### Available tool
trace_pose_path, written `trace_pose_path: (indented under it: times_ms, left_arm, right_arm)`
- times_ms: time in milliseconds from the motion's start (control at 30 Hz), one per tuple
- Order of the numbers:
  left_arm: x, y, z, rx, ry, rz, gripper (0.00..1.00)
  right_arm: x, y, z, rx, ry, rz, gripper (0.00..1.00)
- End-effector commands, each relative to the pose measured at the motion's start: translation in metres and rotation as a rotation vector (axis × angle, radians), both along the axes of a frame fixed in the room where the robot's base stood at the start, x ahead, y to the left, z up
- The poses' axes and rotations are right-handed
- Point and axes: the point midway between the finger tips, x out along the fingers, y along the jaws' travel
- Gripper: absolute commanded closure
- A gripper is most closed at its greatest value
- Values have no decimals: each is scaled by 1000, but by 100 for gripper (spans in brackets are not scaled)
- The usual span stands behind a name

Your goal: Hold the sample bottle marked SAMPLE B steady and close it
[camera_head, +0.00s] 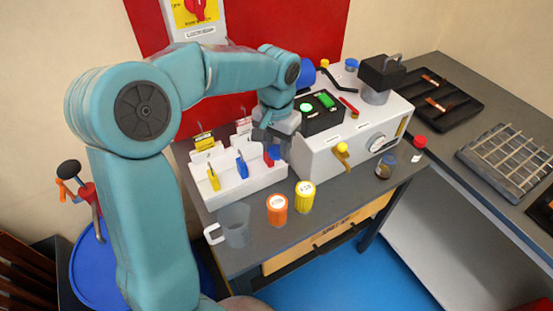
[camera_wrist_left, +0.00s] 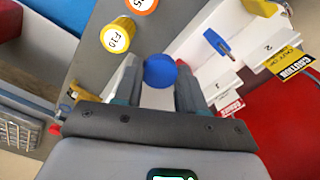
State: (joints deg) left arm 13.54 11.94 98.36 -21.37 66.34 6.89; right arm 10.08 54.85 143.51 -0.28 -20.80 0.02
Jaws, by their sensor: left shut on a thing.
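My left gripper (camera_head: 273,146) reaches down between the white rack and the white machine. In the left wrist view, its fingers (camera_wrist_left: 158,74) are shut on a blue round cap (camera_wrist_left: 160,70). The blue cap also shows below the gripper in the head view (camera_head: 274,152). Whether a bottle is under it is hidden. No SAMPLE B mark can be read. My right gripper is out of view.
A white rack (camera_head: 240,187) holds colored tags. An orange jar (camera_head: 277,210), a yellow jar (camera_head: 304,196) and a clear mug (camera_head: 235,225) line the table front. The white machine (camera_head: 320,158) stands behind, with a yellow lever (camera_head: 342,152). Black trays (camera_head: 440,100) lie at right.

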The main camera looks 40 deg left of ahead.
Motion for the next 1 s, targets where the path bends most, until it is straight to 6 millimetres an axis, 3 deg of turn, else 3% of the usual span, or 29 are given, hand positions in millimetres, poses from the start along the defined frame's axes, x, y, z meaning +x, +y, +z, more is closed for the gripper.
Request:
trace_pose_path:
  times_ms: [167, 567, 667, 833, 1000]
  left_arm:
    - [0, 0, 9, -1, 0, 0, 88]
    - [2, -4, 6, 0, 2, -5, 88]
    - [11, -23, -6, -1, 4, -34, 88]
    - [34, -85, -42, 0, 6, -120, 88]
    - [43, -142, -73, 0, 3, -191, 88]
  right_arm:
    - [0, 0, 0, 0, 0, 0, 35]
    - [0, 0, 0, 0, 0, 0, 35]
    - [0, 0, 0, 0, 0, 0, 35]
    - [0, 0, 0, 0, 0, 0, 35]
    - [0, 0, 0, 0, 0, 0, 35]
